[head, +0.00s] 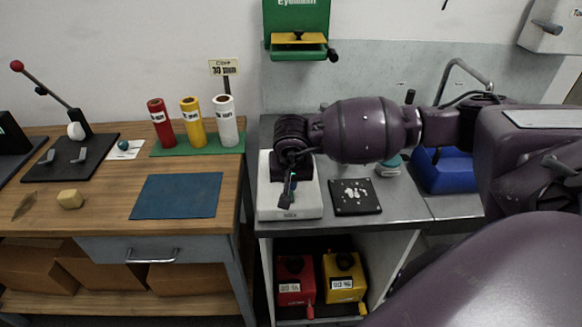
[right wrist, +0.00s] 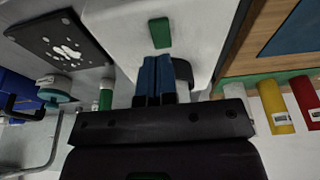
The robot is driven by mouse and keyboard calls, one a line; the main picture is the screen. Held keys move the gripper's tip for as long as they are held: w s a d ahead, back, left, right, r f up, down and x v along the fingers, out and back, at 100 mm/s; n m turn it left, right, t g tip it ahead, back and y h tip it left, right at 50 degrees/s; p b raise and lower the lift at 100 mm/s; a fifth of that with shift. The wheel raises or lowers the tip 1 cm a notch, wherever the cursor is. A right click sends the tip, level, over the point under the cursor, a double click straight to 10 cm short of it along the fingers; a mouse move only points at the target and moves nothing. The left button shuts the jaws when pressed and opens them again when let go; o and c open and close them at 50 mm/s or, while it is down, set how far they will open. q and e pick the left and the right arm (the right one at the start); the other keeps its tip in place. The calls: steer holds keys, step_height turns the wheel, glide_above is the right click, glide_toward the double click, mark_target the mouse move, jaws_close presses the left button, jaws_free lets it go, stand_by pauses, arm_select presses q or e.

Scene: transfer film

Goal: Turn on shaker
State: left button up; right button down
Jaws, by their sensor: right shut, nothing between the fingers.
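The shaker appears to be the white box-shaped device (head: 311,206) on the grey bench, below my right arm in the head view. In the right wrist view its pale top (right wrist: 112,28) carries a raised green button (right wrist: 159,32). My right gripper (head: 287,200) is over the device and partly hides it in the head view. In the right wrist view the blue fingers of the right gripper (right wrist: 157,60) are together and empty, with their tips close to the button. I cannot tell whether they touch it. My left gripper is not in view.
A black plate (head: 373,190) with white bits lies right of the device. A blue bin (head: 445,172) stands farther right. The wooden table (head: 110,200) on the left holds red, yellow and white cylinders, a blue mat (head: 177,196) and a lever. A green eyewash unit (head: 297,25) hangs above.

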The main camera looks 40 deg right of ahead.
steer(key=shift+x, duration=1.7)
